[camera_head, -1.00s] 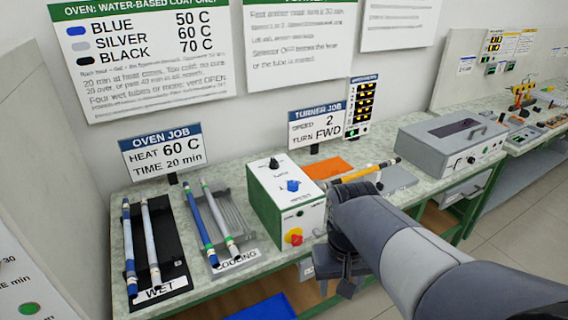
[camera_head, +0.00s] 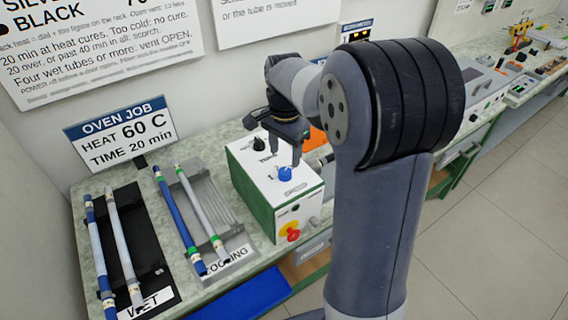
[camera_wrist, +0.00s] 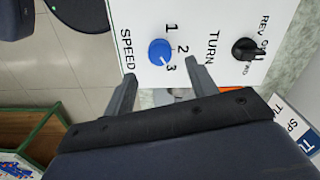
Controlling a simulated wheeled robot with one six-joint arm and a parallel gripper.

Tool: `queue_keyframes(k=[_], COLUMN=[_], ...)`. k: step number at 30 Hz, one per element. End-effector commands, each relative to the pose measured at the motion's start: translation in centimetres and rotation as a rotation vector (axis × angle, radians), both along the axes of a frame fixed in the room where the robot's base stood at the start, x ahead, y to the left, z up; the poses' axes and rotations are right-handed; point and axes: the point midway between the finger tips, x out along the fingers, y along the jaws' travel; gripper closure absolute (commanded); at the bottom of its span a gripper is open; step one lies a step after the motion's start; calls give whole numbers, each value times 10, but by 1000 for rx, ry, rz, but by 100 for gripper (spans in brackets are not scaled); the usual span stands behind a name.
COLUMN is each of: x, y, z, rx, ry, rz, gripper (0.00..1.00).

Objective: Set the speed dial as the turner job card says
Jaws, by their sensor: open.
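The turner box (camera_head: 255,205) has a white top and green side. Its blue speed dial (camera_head: 285,174) shows in the wrist view (camera_wrist: 159,52) beside the numbers 1, 2 and 3. A small pale mark on the dial seems to face the 3, but it is too small to be sure. My gripper (camera_head: 284,152) is open above the box. In the wrist view its fingertips (camera_wrist: 162,78) are apart, with the dial just beyond the gap between them. The turner job card is hidden behind my arm in the head view; only its corner (camera_wrist: 298,120) shows in the wrist view.
A black TURN knob (camera_wrist: 243,50) sits beside the dial, also on the box top. A red-and-yellow knob (camera_head: 291,232) is on the box front. The cooling rack (camera_head: 218,215) and wet rack (camera_head: 140,235), holding tubes, stand left. An oven job card (camera_head: 120,130) stands behind.

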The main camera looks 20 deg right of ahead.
Motion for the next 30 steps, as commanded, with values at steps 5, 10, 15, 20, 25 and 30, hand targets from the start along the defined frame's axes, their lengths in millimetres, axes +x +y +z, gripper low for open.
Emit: queue_keyframes(k=[5,10,15,20,25,30], x=[-1,0,0,0,0,0], y=[0,0,0,0,0,0], z=[-33,-53,-60,-60,-60,-60], rx=[0,0,0,0,0,0], ry=[4,1,0,-1,-1,-1], rz=[1,1,1,1,1,1], gripper=[46,46,46,46,55,68])
